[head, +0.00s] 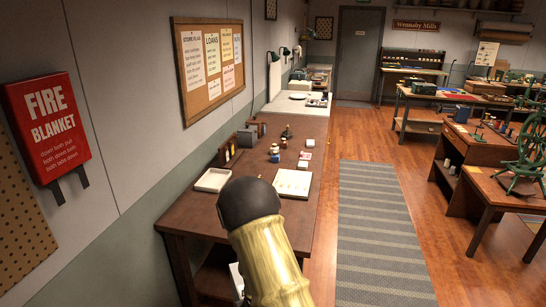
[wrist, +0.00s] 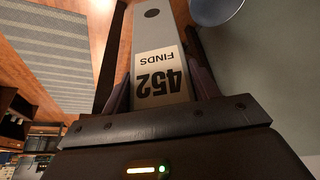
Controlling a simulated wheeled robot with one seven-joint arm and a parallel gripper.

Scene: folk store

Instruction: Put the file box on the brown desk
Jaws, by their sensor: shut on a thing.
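The file box (wrist: 162,38) is grey, with a white label reading "452 FINDS" that appears upside down in the wrist view. My gripper (wrist: 160,90) is shut on it, with one finger on each side. The brown desk (head: 196,224) is the long wooden one along the left wall in the head view. My arm rises in front of its near end and hides part of it. A small pale edge shows low beside my arm, but I cannot tell what it is.
Two white trays (head: 213,180) (head: 293,182) lie on the desk's near half, with small items and dark boxes (head: 247,136) behind. A striped grey rug (head: 375,230) lies right of the desk. A rounded blue-grey object (wrist: 215,10) shows near the box in the wrist view.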

